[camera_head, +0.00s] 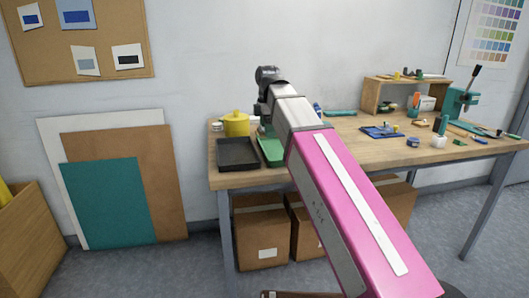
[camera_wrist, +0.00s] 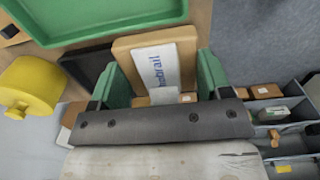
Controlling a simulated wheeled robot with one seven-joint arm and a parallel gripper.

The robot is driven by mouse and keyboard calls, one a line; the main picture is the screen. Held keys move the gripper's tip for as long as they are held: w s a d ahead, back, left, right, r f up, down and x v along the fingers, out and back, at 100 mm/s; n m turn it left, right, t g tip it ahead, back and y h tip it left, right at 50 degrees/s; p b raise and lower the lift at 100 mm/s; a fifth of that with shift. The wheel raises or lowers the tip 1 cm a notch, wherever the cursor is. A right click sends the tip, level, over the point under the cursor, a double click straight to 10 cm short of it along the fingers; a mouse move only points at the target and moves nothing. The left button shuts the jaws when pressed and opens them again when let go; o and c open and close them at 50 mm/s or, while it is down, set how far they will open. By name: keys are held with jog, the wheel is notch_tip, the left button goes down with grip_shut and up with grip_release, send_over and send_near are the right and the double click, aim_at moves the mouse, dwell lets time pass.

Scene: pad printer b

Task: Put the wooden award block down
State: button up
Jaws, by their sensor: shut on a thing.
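The wooden award block (camera_wrist: 125,52) is tan with a white label bearing blue lettering. In the wrist view it sits between the green fingers of my gripper (camera_wrist: 159,72), which is shut on its sides. The block hides part of what lies behind it. In the head view my arm hides the block and the fingers. My wrist rises above the back left part of the workbench (camera_head: 345,158). Whether the block touches anything below cannot be told.
A black tray (camera_head: 238,155) and a green tray (camera_head: 271,151) lie at the bench's left end. A yellow lidded pot (camera_head: 236,125) stands behind them. A blue mat (camera_head: 382,132), a wooden shelf (camera_head: 372,97) and a teal press (camera_head: 453,103) occupy the right. A compartmented organiser (camera_wrist: 290,142) shows in the wrist view.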

send_over(280, 151)
jog(key=f, duration=0.7)
jog(key=shift+w, duration=0.2)
jog(key=shift+f, duration=1.95)
jog(key=shift+f, duration=0.1)
jog(key=o, duration=0.9)
